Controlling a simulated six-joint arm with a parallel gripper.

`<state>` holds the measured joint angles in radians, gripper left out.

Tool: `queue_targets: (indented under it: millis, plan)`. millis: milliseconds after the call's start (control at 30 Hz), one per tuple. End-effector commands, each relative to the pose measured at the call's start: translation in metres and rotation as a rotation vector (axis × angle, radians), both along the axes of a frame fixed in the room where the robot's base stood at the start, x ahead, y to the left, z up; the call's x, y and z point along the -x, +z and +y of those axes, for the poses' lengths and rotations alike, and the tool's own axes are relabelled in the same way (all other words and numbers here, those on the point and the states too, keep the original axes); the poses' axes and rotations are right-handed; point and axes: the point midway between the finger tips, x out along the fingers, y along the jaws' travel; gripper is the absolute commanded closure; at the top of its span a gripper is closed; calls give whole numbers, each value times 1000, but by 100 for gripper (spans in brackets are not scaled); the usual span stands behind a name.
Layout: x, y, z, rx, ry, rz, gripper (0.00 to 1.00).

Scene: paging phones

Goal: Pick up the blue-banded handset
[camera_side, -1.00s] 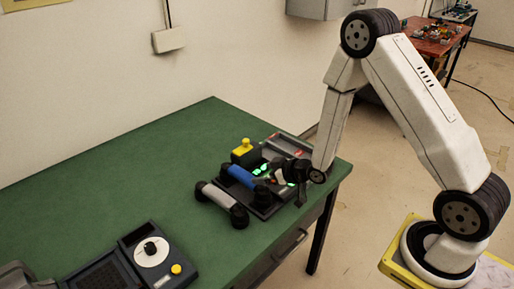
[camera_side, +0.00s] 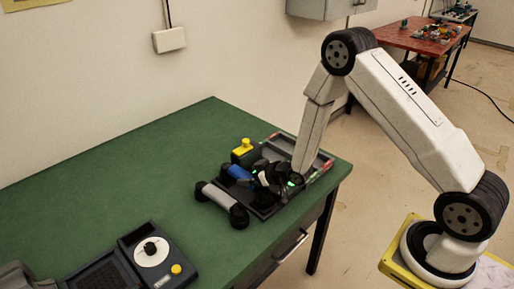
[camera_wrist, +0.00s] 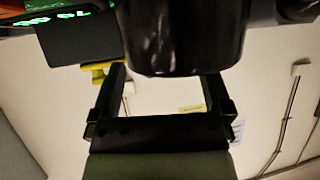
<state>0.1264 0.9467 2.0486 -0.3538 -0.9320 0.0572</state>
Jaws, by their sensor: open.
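The blue-banded handset shows its blue grip (camera_side: 239,173) in the side view, lying across the dark phone unit; its near end is hidden behind my gripper. My gripper (camera_side: 260,180) is low over the phone unit, at the right end of this handset. In the wrist view, the open jaws (camera_wrist: 163,82) stand apart with a large dark rounded part (camera_wrist: 182,35) just beyond and between them; I cannot tell for certain which thing it belongs to. A handset with a pale grey band (camera_side: 219,197) lies just in front of the blue-banded one.
A console with a white dial (camera_side: 152,250) sits at the front left. The green table (camera_side: 130,185) is clear to the left.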

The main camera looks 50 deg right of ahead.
Motion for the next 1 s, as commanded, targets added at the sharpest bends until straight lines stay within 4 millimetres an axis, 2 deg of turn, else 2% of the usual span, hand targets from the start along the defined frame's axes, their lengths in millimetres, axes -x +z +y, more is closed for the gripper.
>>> queue_targets:
  millis: [200,700,767,1000]
  plan:
    - [-10,-6,3,-1,1,-1,0]
    - [-11,-6,2,0,0,-1,0]
    - [-11,-6,2,0,0,-1,16]
    - [-10,-6,2,0,0,0,92]
